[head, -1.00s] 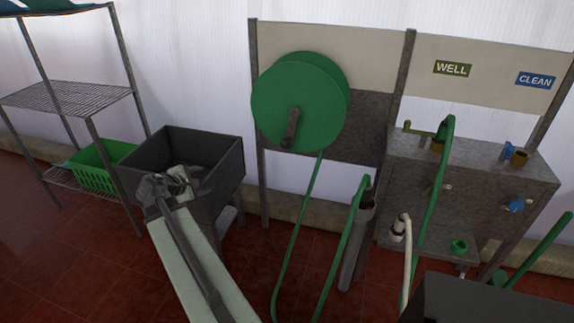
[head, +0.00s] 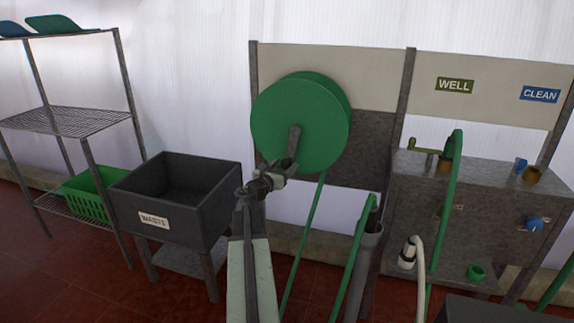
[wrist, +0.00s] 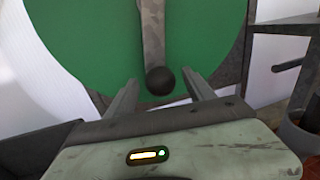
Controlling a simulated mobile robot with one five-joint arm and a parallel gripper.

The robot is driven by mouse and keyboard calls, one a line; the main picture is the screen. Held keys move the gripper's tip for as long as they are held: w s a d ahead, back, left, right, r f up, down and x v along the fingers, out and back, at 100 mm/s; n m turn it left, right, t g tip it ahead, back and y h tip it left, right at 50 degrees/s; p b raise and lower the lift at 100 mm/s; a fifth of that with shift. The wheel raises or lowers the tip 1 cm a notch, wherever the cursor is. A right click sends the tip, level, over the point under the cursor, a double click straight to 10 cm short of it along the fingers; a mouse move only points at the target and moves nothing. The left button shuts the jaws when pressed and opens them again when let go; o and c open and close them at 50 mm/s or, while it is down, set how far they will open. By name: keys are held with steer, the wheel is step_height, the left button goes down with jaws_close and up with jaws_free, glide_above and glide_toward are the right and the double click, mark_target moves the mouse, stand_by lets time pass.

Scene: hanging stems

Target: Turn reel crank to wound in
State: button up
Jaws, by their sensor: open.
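The green hose reel (head: 295,115) is mounted on the panel in the head view, and its green face (wrist: 100,45) fills much of the wrist view. Its grey crank arm (head: 294,142) points down from the hub. In the wrist view the crank arm (wrist: 152,35) ends in a dark round knob (wrist: 160,81). My gripper (wrist: 158,92) is open, with one finger on each side of the knob and a visible gap to each. In the head view my gripper (head: 270,178) is just below the reel and partly hides the crank's lower end.
A black waste bin (head: 180,200) stands left of my arm, with a wire shelf (head: 70,120) beyond it. A green hose (head: 305,235) hangs from the reel.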

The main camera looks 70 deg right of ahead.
steer(key=shift+s+d, duration=0.1)
steer(key=shift+d, duration=0.85)
jaws_close()
steer(key=shift+s, duration=0.15)
